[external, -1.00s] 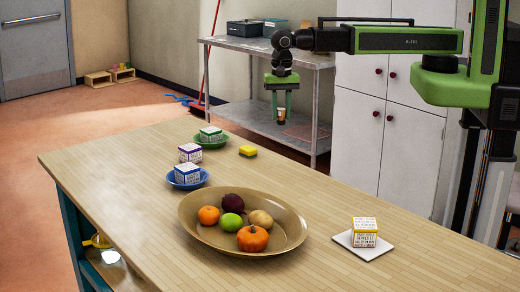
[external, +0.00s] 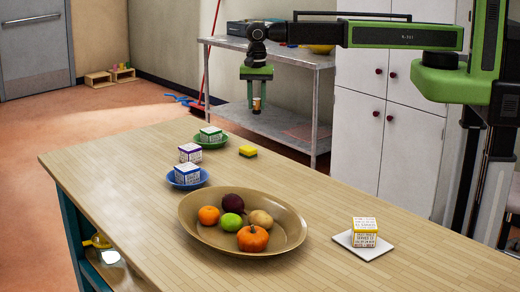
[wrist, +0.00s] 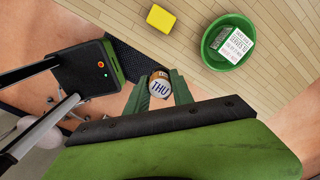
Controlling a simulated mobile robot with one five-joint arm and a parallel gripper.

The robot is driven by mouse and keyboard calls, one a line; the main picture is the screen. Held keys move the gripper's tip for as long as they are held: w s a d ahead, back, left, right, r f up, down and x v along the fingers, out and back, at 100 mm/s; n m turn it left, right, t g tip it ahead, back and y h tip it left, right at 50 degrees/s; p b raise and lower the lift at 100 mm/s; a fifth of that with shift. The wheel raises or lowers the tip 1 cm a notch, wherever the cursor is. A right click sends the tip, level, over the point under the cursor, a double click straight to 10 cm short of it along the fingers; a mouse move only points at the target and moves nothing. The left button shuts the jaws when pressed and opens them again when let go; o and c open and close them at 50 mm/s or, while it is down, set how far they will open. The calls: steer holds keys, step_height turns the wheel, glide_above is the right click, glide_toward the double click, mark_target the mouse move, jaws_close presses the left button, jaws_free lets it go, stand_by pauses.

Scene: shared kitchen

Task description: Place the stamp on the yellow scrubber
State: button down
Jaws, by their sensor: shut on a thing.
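My gripper (external: 257,96) hangs at the far side of the table, high and just right of the yellow scrubber. It is shut on the stamp (external: 257,105), a small brown and orange piece pointing down. In the wrist view the stamp (wrist: 160,86) sits between the green fingertips (wrist: 160,92), its round face reading "THU". The yellow scrubber (external: 248,151) lies flat on the tabletop near its far edge. In the wrist view the yellow scrubber (wrist: 160,18) is above the stamp in the picture, apart from it.
A green bowl (external: 221,142) and a blue bowl (external: 186,184) hold boxes left of the scrubber. A large tan platter (external: 200,236) of produce and a white plate (external: 344,239) with a box are nearer. A metal shelf (external: 300,60) stands behind. Tabletop around the scrubber is clear.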

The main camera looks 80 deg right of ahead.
steer(key=a+f+b, duration=0.1)
steer(key=a, duration=0.1)
steer(key=w+a+f+b, duration=0.1)
steer(key=a+f, duration=0.1)
steer(key=a, duration=0.1)
steer(key=w+a+f+b, duration=0.1)
steer(key=a+f+b, duration=0.1)
steer(key=shift+w+a+f, duration=0.1)
steer(key=shift+a+f, duration=0.05)
steer(key=shift+a, duration=0.55)
step_height(320, 180, down, 4)
steer(key=b, duration=0.4)
steer(key=shift+f, duration=0.2)
steer(key=shift+r, duration=0.25)
steer(key=shift+f, duration=0.15)
steer(key=c, duration=1.1)
jaws_free()
step_height(320, 180, up, 12)
steer(key=p, duration=1.2)
